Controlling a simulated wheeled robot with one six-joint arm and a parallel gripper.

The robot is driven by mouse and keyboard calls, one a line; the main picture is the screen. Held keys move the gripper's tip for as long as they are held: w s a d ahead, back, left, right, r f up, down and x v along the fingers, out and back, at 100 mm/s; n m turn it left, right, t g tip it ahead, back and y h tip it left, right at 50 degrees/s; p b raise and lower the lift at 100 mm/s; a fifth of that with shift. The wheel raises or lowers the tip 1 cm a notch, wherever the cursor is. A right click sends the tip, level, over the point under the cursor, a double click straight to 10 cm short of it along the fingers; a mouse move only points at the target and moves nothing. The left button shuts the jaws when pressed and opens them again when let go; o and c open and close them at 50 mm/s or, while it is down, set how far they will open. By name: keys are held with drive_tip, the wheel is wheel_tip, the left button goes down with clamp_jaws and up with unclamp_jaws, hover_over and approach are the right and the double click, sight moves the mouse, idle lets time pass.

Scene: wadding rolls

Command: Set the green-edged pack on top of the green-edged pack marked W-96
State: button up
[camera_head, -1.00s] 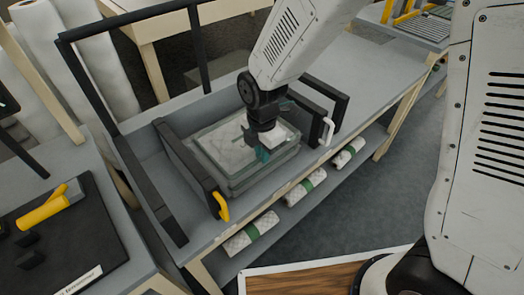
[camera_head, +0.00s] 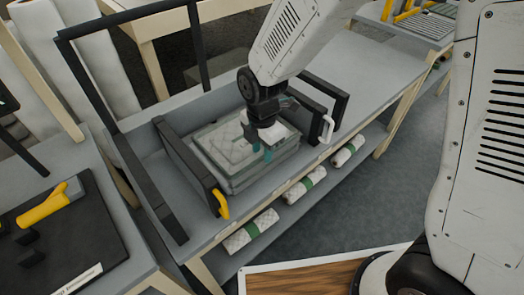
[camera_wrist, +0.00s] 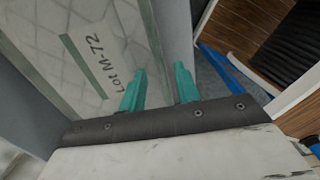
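Wadding packs (camera_head: 232,151) lie stacked between two dark uprights on the grey bench. In the wrist view, the pale quilted pack (camera_wrist: 70,30) has a green edge and a label reading LOT M-72. My gripper (camera_head: 262,152) is at the front side of the stack, pointing down. In the wrist view, its two teal fingers (camera_wrist: 158,88) are apart, one over the pack and one beyond its green edge. I see no clear contact with the pack. The W-96 marking is not readable in any view.
White rolls with green bands (camera_head: 303,186) lie on the shelf under the bench. A dark upright with a yellow handle (camera_head: 221,204) stands left of the stack, and a dark frame (camera_head: 325,108) right. The bench (camera_head: 375,65) is bare farther right.

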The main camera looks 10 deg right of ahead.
wheel_tip(320, 180, up, 11)
drive_tip(key=s+d+r+m, duration=0.6)
drive_tip(key=d+r+m, duration=0.2)
drive_tip(key=d+m, duration=0.25)
drive_tip(key=s+d+r+m+t, duration=0.1)
drive_tip(key=s+d+r+m, duration=0.2)
drive_tip(key=s+d+m, duration=0.7)
drive_tip(key=s+m, duration=0.3)
drive_tip(key=m, duration=0.1)
drive_tip(key=shift+s+d, duration=0.15)
drive_tip(key=shift+s, duration=0.1)
